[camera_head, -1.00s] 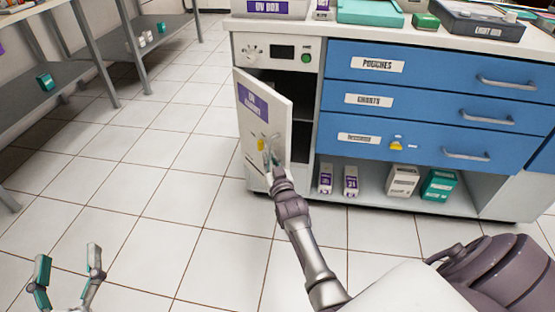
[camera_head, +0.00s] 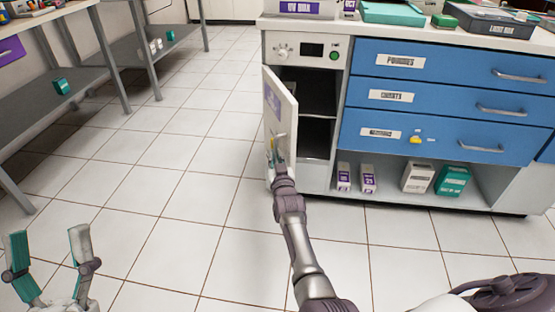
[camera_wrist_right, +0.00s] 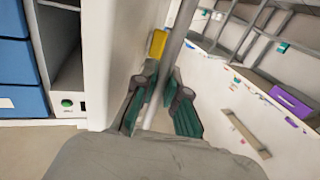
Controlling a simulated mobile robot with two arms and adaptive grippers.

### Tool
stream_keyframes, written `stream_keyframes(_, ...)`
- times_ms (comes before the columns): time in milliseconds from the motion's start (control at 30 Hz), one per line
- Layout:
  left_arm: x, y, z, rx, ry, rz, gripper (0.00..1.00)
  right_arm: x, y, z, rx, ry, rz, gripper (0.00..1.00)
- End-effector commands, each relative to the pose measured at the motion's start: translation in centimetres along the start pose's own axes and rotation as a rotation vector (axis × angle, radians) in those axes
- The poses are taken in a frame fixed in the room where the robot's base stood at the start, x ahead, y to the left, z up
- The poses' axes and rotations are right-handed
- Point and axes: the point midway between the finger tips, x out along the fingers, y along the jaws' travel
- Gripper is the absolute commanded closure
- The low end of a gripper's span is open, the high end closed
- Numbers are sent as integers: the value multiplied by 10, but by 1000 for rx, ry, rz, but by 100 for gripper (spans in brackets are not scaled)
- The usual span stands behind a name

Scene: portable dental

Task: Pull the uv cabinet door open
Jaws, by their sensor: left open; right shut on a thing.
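The UV cabinet (camera_head: 310,172) stands at the left end of the blue drawer unit, with a dial and a green button on its panel. Its white door (camera_head: 283,106) is hinged on the left and swung well open, so the dark shelved inside shows. In the right wrist view the door (camera_wrist_right: 120,55) shows edge-on beside a pale bar handle (camera_wrist_right: 172,62). My right gripper (camera_head: 278,150) is shut on this handle, its teal fingers on either side of the bar (camera_wrist_right: 160,100). My left gripper (camera_head: 47,240) is open and empty over the floor at the lower left.
Blue drawers (camera_head: 440,100) with bar handles adjoin the cabinet. Boxes (camera_head: 418,178) stand on the open shelf below them. Grey shelving (camera_head: 90,70) stands at the left. The tiled floor (camera_head: 170,160) between is clear.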

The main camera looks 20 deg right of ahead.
Motion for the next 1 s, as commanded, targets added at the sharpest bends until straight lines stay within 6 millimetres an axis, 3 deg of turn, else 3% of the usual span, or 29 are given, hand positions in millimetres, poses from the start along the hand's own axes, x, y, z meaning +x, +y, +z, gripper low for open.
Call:
stream_keyframes(233, 0, 0, 0, 0, 0, 0, 31, 1, 1, -2, -1, 4, 1, 100)
stream_keyframes(267, 0, 0, 0, 0, 0, 0, 31, 1, 1, -2, -1, 4, 1, 88)
stream_keyframes(333, 0, 0, 0, 0, -1, 0, 31, 1, 1, -2, -1, 4, 1, 77)
stream_keyframes(667, 0, 0, 0, 0, -2, -1, 31, 0, 1, -4, 0, 3, 1, 77)
stream_keyframes(767, 0, 0, 0, 0, -2, -1, 31, 1, 1, -14, 0, 5, 1, 77)
stream_keyframes(1000, 0, 0, 0, 0, -2, -1, 31, 1, 0, -61, 0, 8, 1, 77)
